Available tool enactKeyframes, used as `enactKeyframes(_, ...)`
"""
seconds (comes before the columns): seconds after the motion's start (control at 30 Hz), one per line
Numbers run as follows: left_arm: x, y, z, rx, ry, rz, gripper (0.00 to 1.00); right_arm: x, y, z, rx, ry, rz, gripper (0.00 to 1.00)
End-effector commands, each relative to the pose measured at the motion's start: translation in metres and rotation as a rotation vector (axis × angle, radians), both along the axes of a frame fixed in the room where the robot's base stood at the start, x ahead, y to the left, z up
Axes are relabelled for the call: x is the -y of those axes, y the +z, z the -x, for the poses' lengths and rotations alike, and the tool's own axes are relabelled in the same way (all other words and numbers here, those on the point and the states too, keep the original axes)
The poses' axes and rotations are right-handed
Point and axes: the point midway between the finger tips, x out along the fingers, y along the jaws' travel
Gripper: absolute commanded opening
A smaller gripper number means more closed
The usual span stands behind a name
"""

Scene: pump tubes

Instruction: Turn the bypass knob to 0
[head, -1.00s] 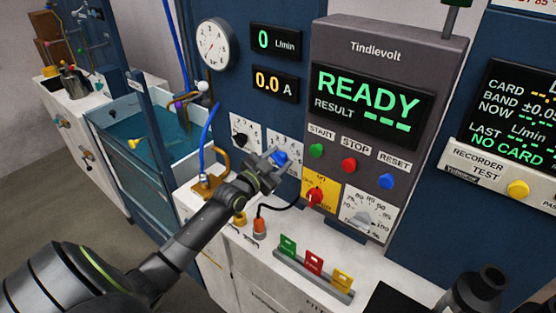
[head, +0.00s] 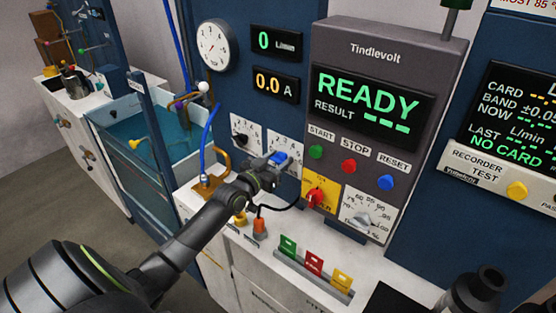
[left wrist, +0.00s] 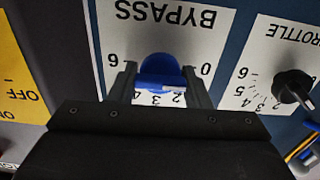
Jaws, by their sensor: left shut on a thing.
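The blue bypass knob (left wrist: 160,73) sits on a white dial plate (left wrist: 192,45) lettered BYPASS, upside down in the left wrist view. My left gripper (left wrist: 158,82) is shut on this knob, one finger on each side. A white mark shows at the knob's right end in that view, on the side of the 0; the exact reading is hard to tell. In the head view the left gripper (head: 276,163) covers most of the plate (head: 292,145), and little of the knob shows. My right gripper is not in view.
The black throttle knob (left wrist: 292,86) is beside the bypass plate. A yellow plate with a red knob (head: 315,196) and a black cable are close to the gripper. Colored tags (head: 313,263) stand in a rack on the white counter.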

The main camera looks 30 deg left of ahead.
Motion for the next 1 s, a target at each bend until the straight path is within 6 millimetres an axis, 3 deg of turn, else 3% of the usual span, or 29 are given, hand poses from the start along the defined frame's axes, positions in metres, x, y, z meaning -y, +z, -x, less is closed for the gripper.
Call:
enactKeyframes(0.07,0.0,-0.001,0.0,-0.001,0.0,0.005,0.21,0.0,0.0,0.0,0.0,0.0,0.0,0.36)
enactKeyframes(0.1,0.0,-0.001,0.0,-0.001,0.0,0.005,0.48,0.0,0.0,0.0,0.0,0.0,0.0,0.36)
enactKeyframes(0.23,0.0,-0.001,0.0,-0.001,0.0,0.003,0.65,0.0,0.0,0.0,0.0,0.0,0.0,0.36)
enactKeyframes(0.67,-0.001,0.0,0.009,-0.002,0.0,-0.002,0.65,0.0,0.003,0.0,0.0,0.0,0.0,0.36)
enactKeyframes(1.0,-0.006,0.002,0.069,-0.004,0.0,-0.001,0.65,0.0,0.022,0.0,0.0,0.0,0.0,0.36)
